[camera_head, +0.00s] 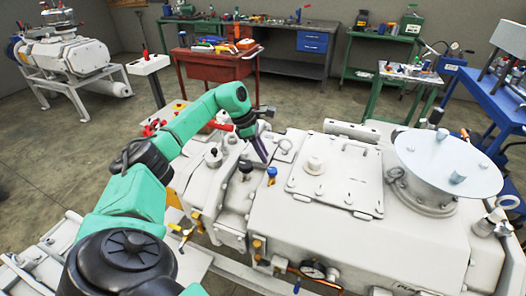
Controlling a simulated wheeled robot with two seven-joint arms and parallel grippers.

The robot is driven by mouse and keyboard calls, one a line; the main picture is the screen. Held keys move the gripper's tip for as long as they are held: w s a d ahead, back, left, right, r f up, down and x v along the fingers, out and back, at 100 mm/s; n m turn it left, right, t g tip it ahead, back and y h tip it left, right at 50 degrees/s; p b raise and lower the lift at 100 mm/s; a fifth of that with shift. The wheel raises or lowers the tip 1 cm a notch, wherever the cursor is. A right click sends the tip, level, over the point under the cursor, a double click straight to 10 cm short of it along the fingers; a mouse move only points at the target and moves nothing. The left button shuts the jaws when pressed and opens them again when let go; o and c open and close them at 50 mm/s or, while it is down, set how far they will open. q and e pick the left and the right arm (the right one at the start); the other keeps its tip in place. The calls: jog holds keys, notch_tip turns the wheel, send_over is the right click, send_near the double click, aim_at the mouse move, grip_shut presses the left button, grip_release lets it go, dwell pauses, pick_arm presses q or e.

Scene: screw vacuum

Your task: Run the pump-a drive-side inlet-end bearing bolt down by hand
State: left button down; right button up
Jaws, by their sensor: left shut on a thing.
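The pale grey pump (335,225) fills the lower right of the head view, with a bolted cover and several fittings on top. My left arm comes in from the lower left and bends down over the pump's left part. My left gripper (261,157) points down close to the pump top, between a dark-capped fitting and a blue-capped fitting (271,175). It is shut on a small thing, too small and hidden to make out. I cannot pick out the bearing bolt or its hole. My right gripper is not in view.
A round light plate (447,162) tops the pump's right part. A gauge (314,270) sits on its front side. A red cart (210,62) stands behind, with benches along the back wall. A blue table (500,100) is at the right. Open floor lies at the left.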

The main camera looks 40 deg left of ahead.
pick_arm(q)
jog(key=shift+w+r+m, duration=0.1)
jog(key=shift+r+m, duration=0.05)
jog(key=shift+m, duration=0.15)
jog(key=c, duration=0.7)
grip_release()
jog(key=v, duration=1.4)
jog(key=shift+a+r, duration=0.1)
jog(key=shift+r, duration=0.2)
jog(key=shift+f, duration=0.1)
